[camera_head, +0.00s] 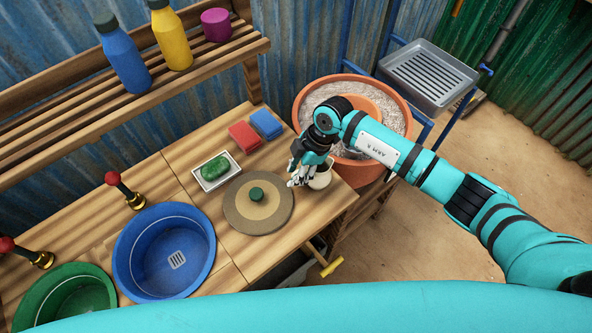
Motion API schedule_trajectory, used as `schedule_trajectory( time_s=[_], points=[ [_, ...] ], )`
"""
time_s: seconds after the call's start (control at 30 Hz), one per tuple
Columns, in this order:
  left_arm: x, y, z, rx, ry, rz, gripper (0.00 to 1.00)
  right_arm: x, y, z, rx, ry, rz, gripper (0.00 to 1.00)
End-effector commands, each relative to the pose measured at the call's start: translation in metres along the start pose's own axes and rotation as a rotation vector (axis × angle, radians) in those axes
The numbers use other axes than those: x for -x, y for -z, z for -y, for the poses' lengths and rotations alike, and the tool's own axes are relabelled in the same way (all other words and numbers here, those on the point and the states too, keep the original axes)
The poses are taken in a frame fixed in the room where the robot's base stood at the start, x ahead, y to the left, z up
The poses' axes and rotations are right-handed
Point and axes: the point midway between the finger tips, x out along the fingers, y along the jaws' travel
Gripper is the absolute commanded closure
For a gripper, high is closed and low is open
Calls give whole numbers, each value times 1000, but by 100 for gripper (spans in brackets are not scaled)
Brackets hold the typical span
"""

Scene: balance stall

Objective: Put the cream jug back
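The cream jug (322,179) is the small cream-coloured vessel at the right end of the wooden counter, partly hidden by my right gripper. My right gripper (299,180) points down over the counter, with its fingers at the jug's left side. The fingers overlap the jug in the picture, and I cannot tell whether they grip it or are only beside it. My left gripper is not in view.
A round board with a green knob (238,214) lies just left of the gripper. A soap dish (206,184), red sponge (243,136) and blue sponge (266,124) lie behind it. Blue basin (122,262) is left; terracotta pot (305,100) stands behind my arm.

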Motion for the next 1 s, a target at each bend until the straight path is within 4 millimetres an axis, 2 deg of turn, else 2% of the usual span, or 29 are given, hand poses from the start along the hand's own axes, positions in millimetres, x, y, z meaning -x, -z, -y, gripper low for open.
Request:
schedule_trajectory(
  time_s=[0.37,0.47,0.8,1.0],
  points=[
    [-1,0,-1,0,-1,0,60,7,0,-1,0,-2,0,66],
    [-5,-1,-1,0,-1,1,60,20,0,-1,0,-4,-1,66],
    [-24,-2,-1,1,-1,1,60,91,0,-1,2,-5,0,66],
    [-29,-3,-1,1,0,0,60,117,1,-1,1,-2,0,66]
  ],
)
